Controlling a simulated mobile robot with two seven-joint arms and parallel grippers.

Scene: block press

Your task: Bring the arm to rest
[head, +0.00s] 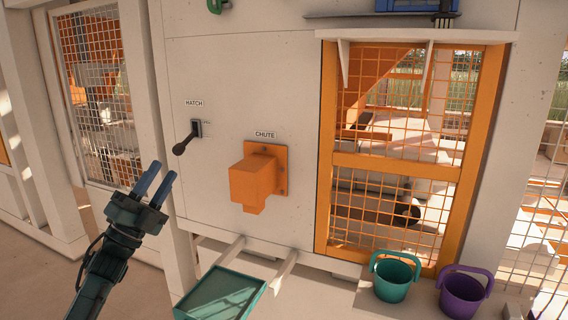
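My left gripper (155,183) shows at the lower left of the head view, with its arm coming up from the bottom edge. Its two blue fingers point up and right and stand apart with nothing between them. It appears in front of the white wall, below and left of the black hatch lever (187,138). The lever's knob hangs to the lower left of its mount, and no contact with the gripper shows. My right gripper is out of view.
An orange chute (254,182) sticks out of the wall (225,60). A green tray (222,296) sits below it on white supports. A teal bucket (392,278) and a purple bucket (463,292) stand at the lower right. An orange mesh door (327,150) is at the right.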

